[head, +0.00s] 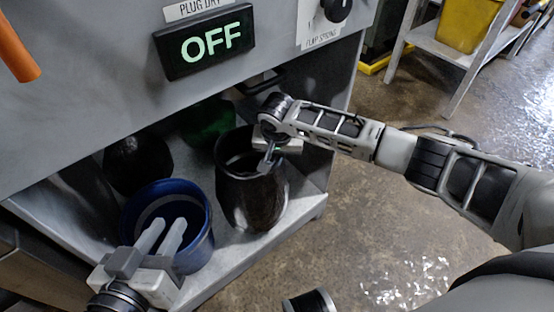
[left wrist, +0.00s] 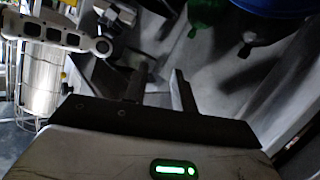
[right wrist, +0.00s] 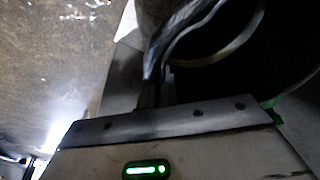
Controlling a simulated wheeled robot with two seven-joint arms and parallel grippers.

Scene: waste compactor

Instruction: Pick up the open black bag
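The open black bag (head: 255,200) stands upright on the low shelf, its round mouth facing up.
A blue bin (head: 203,240) stands left of the bag on the shelf (head: 225,265). A closed dark bag (head: 138,163) and a green one (head: 208,125) are behind. The machine panel with an OFF display (head: 205,42) overhangs them. Open floor (head: 350,240) lies to the right.

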